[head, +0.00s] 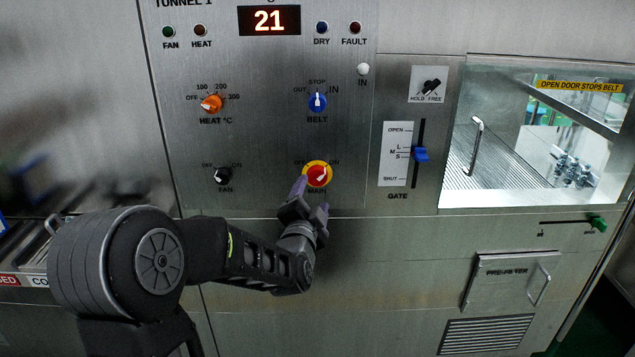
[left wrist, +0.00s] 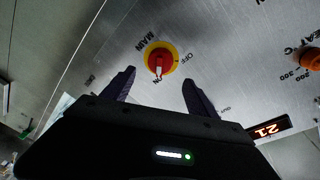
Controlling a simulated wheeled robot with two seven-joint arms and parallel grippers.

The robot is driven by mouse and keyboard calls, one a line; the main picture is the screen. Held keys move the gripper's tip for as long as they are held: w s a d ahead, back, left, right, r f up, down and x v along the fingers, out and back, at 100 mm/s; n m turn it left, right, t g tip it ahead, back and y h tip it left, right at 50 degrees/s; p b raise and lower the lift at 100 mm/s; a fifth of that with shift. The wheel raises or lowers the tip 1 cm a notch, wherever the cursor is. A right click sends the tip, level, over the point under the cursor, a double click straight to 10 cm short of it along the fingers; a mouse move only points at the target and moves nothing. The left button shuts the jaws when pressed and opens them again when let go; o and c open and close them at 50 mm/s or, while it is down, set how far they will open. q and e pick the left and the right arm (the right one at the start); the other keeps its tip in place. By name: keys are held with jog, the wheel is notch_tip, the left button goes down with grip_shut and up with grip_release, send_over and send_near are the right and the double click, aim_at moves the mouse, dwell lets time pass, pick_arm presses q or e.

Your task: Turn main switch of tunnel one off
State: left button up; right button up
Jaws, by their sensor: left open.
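The main switch (head: 317,174) is a red knob on a yellow ring, low on the steel panel headed TUNNEL 1. Its white pointer is turned to the upper right, toward ON. In the left wrist view the main switch (left wrist: 160,59) sits ahead of the fingers, and its pointer is at the word ON. My left gripper (head: 312,197) is just below the knob in the head view. In the left wrist view my left gripper (left wrist: 159,78) is open and empty, its fingertips apart and not around the knob. My right gripper is not in view.
The black fan knob (head: 222,176) is left of the switch, the blue belt knob (head: 317,102) above it, and the orange heat knob (head: 211,103) at the upper left. The blue gate slider (head: 421,155) is to the right. A display (head: 269,20) reads 21.

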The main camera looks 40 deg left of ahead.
aim_at(317, 180)
pick_arm(q)
jog(key=p+x, duration=0.1)
jog(key=x, duration=0.6)
jog(key=shift+w+a, duration=0.1)
jog(key=shift+w, duration=0.05)
jog(key=shift+c, duration=0.6)
jog(key=c, duration=1.2)
jog(key=shift+c, duration=0.2)
jog(key=shift+f, duration=0.1)
